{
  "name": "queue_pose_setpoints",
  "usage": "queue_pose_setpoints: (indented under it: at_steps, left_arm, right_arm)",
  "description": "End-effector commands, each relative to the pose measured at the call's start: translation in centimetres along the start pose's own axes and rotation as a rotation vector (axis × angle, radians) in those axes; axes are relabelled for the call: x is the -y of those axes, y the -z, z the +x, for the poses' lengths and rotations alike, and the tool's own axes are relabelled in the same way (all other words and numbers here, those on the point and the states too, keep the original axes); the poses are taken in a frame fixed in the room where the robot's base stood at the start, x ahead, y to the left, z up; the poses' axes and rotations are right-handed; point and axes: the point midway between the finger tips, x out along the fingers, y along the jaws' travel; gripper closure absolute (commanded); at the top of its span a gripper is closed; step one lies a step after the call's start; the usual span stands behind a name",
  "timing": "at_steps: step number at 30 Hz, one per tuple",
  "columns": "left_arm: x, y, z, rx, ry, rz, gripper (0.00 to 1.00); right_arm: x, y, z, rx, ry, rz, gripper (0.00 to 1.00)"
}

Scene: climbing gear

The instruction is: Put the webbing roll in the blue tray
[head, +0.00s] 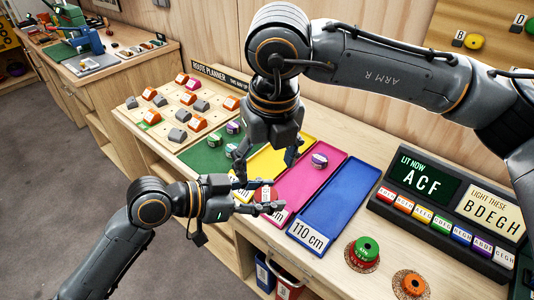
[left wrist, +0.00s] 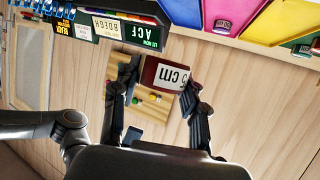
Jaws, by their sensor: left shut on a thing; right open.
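My left gripper (head: 272,196) is shut on a webbing roll (head: 264,194), which is red with a white label. My right gripper (head: 267,165) is open and empty above the yellow and magenta trays, close to my left gripper.
The magenta tray (head: 296,197) holds a purple-and-white roll (head: 319,160). A lit letter panel (head: 450,205) stands right of the blue tray.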

Motion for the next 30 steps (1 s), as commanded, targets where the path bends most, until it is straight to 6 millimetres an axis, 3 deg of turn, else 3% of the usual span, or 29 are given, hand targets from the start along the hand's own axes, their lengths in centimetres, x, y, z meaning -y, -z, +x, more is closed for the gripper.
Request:
queue_pose_setpoints:
  at_steps: [9,15,28,30]
  left_arm:
    - [0.0,0.0,0.0,0.000,0.000,0.000,0.88]
    - [0.0,0.0,0.0,-0.001,0.000,0.000,0.88]
    - [0.0,0.0,0.0,-0.001,0.000,0.000,0.88]
    - [0.0,0.0,0.0,-0.001,0.000,0.000,0.88]
  right_arm:
    - [0.0,0.1,6.2,-0.004,-0.001,-0.002,0.27]
    - [-0.1,0.1,8.6,-0.003,-0.002,-0.002,0.27]
    - [-0.1,0.1,9.5,-0.001,-0.002,-0.003,0.27]
    - [-0.1,0.1,9.5,-0.001,-0.002,-0.003,0.42]
